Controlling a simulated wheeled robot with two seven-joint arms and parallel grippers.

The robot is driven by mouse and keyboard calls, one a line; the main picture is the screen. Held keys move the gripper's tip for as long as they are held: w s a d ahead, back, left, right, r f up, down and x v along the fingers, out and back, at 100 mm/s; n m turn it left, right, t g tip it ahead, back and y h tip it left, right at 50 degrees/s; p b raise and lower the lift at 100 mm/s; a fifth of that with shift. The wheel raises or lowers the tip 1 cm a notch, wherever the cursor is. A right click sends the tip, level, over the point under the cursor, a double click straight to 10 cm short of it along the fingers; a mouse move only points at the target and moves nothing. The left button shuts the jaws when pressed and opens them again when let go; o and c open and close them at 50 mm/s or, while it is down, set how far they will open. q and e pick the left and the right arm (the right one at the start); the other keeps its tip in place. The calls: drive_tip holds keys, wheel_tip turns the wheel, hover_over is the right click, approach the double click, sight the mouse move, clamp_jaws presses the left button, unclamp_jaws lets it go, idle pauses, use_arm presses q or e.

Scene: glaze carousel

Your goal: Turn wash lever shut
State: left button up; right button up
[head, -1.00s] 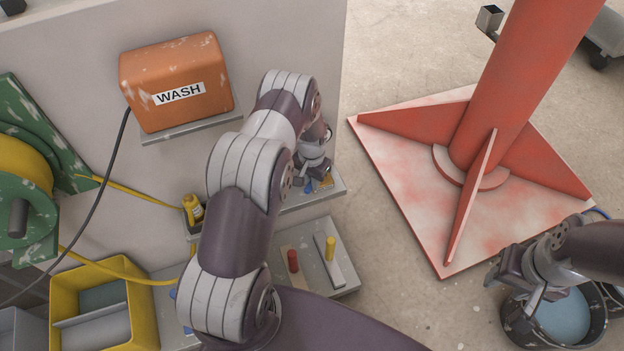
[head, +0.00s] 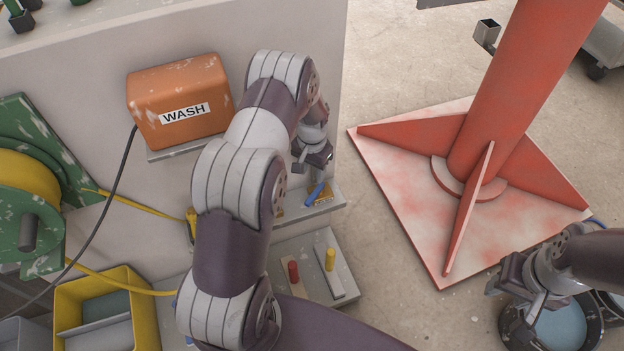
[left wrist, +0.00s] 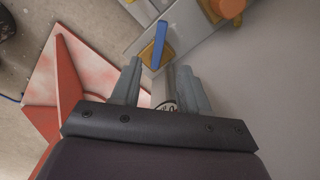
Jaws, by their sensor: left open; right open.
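The wash lever is a blue handle (head: 315,194) on a small shelf below the orange WASH box (head: 180,102) in the head view. My right gripper (head: 514,296) is open and empty, far right, over a bucket. Which lever position is shut cannot be told.
A lower ledge (head: 343,292) carries a red knob (head: 293,271) and a yellow knob (head: 330,259). An orange knob (left wrist: 229,7) stands beside the lever. A red column base (head: 400,170) stands right. A yellow bin (head: 141,315) and hose reel (head: 28,232) are left.

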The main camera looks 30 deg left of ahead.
use_arm(q)
drive_tip(key=shift+r, duration=0.65)
drive_tip(key=shift+c, duration=1.2)
drive_tip(key=shift+d+f+b, duration=0.75)
drive_tip(key=shift+d+f, duration=0.1)
drive_tip(key=shift+f, duration=0.2)
drive_tip(key=c, duration=0.6)
drive_tip(key=d+f+m+b, duration=0.2)
drive_tip(key=d+f+b, duration=0.4)
drive_tip(key=d+f, duration=0.4)
drive_tip(key=shift+d+f+g, duration=0.25)
drive_tip(key=shift+f+g, duration=0.05)
drive_tip(key=shift+f, duration=0.25)
drive_tip(key=w+d+f+t+h+b, duration=0.1)
drive_tip(key=w+d+f+t+b, duration=0.2)
drive_tip(key=d+f, duration=0.4)
drive_tip(key=w+d+f+t+h+b, duration=0.1)
drive_tip(key=w+d+f+t+b, duration=0.1)
drive_tip(key=w+d+f+b, duration=0.45)
drive_tip(key=n+g+y+b, duration=0.2)
drive_tip(key=g+y, duration=0.1)
drive_tip(key=y, duration=1.7)
approach(315, 199)
drive_tip(key=a+b, duration=0.1)
drive_tip(key=a, duration=0.4)
drive_tip(key=shift+w+a+f+b, duration=0.1)
drive_tip(key=shift+w+a+b, duration=0.1)
drive_tip(key=shift+b, duration=0.15)
drive_tip(key=shift+a, duration=0.75)
